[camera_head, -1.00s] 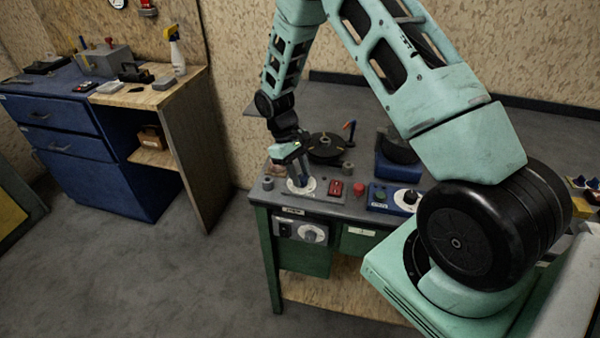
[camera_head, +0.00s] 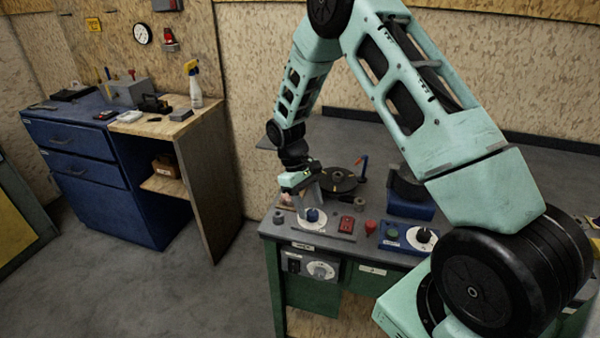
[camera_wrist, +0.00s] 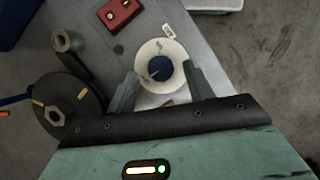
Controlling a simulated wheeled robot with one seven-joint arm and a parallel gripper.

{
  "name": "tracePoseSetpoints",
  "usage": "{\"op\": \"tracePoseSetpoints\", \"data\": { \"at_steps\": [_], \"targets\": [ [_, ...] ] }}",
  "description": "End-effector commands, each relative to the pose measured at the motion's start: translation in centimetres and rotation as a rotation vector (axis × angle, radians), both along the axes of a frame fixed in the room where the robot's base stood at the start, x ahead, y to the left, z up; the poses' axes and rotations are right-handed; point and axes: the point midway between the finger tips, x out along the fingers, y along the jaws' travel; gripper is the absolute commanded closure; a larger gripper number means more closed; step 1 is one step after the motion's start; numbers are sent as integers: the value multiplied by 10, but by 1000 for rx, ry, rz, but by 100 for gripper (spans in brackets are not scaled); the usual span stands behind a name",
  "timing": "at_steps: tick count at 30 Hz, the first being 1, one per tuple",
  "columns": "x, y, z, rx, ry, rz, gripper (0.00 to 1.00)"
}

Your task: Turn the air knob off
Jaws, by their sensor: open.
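A dark blue knob on a round white dial (camera_head: 314,221) stands on the grey top of the green workbench, near its left front. In the wrist view, the knob (camera_wrist: 160,69) has a pale pointer line and lies between the finger ends. A small label sits beside the dial, too small to read. My gripper (camera_wrist: 160,70) is open and empty, one finger on each side of the knob. In the head view, my gripper (camera_head: 309,195) is just above and behind the knob, which shows below the fingers. Finger height above the dial is hard to tell.
A red switch (camera_head: 346,224) and a red button (camera_head: 370,227) lie right of the dial. A blue box with another dial (camera_head: 421,237) stands further right. A third dial (camera_head: 320,270) is on the bench front. A black disc (camera_head: 338,181) lies behind.

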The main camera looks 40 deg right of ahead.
Motion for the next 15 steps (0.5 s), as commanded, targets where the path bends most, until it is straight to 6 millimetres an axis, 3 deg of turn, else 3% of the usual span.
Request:
{"op": "tracePoseSetpoints", "data": {
  "at_steps": [15],
  "targets": [
    [45,11,107,0,-7,1,48]
  ]
}}
